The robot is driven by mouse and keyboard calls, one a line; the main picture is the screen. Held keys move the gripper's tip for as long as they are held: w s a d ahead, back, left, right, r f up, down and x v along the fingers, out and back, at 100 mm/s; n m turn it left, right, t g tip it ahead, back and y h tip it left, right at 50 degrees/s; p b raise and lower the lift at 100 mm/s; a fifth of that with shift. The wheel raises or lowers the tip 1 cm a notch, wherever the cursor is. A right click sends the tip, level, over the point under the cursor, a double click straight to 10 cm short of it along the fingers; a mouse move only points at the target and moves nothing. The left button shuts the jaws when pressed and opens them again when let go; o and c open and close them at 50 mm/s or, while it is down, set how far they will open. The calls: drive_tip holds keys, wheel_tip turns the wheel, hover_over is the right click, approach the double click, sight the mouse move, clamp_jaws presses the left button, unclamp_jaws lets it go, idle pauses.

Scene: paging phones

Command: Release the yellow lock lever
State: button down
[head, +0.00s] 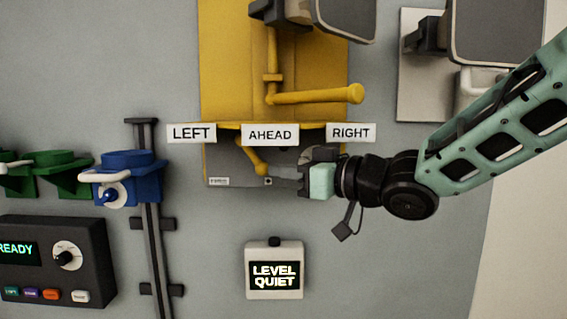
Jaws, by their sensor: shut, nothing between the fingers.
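A large yellow lever (315,96) sticks out to the right from the yellow wall panel (228,60), above the label strip. A smaller yellow lever (252,155) hangs below the AHEAD label and slants down to the right, ending in a rounded tip. I cannot tell for sure which one is the lock lever. My gripper (275,173) comes in from the right, below the labels. Its fingers are shut and empty, pointing left, with their tips close to the small lever's lower end. Whether they touch it is too small to tell.
Labels LEFT (192,133), AHEAD (270,135) and RIGHT (351,133) sit just above my gripper. A small LEVEL QUIET display (274,272) is below. A blue bracket (133,178) on a dark rail and a READY box (55,262) are at left. The wall at lower right is clear.

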drive_tip(key=shift+w+a, duration=0.1)
drive_tip(key=shift+a, duration=0.05)
drive_tip(key=shift+f+b, duration=0.2)
drive_tip(key=shift+b, duration=0.2)
